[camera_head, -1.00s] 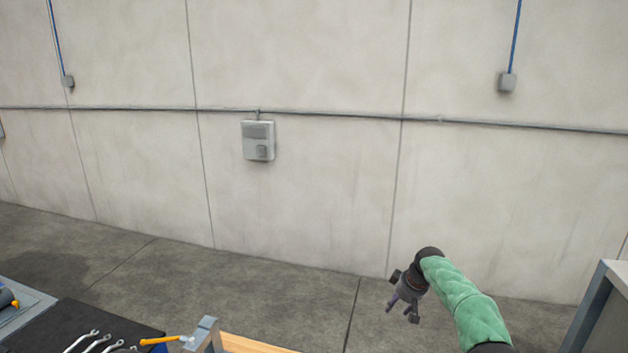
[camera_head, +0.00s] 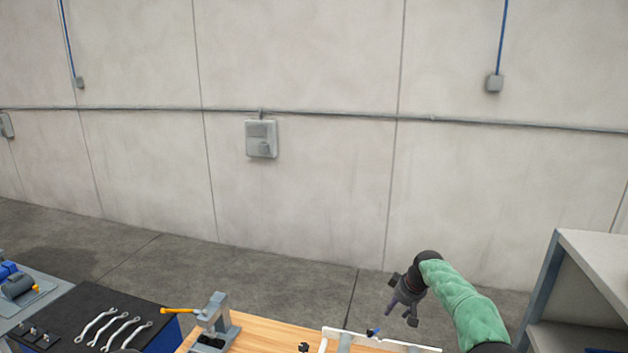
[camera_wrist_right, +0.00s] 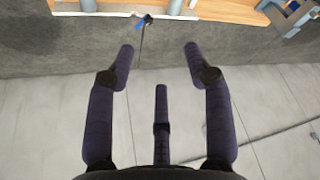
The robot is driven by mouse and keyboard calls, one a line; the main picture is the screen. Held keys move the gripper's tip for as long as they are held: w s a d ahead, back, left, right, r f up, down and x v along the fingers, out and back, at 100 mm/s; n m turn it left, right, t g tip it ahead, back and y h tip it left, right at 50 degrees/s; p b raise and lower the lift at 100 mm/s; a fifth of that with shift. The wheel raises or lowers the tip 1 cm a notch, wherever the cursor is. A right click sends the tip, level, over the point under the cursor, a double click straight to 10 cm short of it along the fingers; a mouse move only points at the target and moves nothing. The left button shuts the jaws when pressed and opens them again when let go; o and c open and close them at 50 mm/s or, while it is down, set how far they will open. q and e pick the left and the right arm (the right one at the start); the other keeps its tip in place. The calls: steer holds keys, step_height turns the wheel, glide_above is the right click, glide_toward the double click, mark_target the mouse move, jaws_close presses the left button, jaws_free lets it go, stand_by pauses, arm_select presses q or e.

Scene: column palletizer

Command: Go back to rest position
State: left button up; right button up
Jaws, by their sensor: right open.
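My right gripper (camera_head: 402,308) hangs at the end of my green-sleeved arm, at the lower right of the head view. In the right wrist view its dark fingers (camera_wrist_right: 160,62) are spread apart with nothing between them. The gripper is open and empty, and appears beyond the wooden bench (camera_head: 262,337) against the floor and wall. My left gripper is not in view.
Several wrenches (camera_head: 112,330) lie on a black mat at the lower left. A grey fixture with an orange handle (camera_head: 213,325) stands on the bench. A white-edged frame (camera_head: 375,341) is at the bench's right. A grey shelf unit (camera_head: 590,270) stands at far right.

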steer(key=s+a+f+m+g, duration=0.1)
steer(key=s+a+f, duration=0.1)
steer(key=s+f, duration=0.5)
steer(key=s+a+f+m+y, duration=0.1)
steer(key=s+a+f, duration=0.2)
steer(key=f, duration=0.7)
steer(key=s+a+f+m+g, duration=0.1)
steer(key=s+a+f+m, duration=0.1)
steer(key=s+f, duration=0.55)
steer(key=s+a+f+m+g, duration=0.1)
steer(key=s+a+f+m, duration=0.1)
steer(key=s, duration=0.9)
steer(key=s+a+f+m+y, duration=0.1)
steer(key=s+a+f, duration=0.2)
steer(key=s, duration=0.7)
steer(key=s+a+f+m+g, duration=0.1)
steer(key=s+a+f+m, duration=0.1)
steer(key=s, duration=0.9)
arm_select(q)
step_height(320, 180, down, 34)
steer(key=b, duration=3.3)
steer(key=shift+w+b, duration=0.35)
steer(key=shift+b, duration=0.05)
arm_select(e)
step_height(320, 180, down, 33)
steer(key=w+a+n, duration=0.1)
steer(key=w+a, duration=0.1)
steer(key=shift+w+r+t, duration=0.15)
steer(key=shift+w+t, duration=0.15)
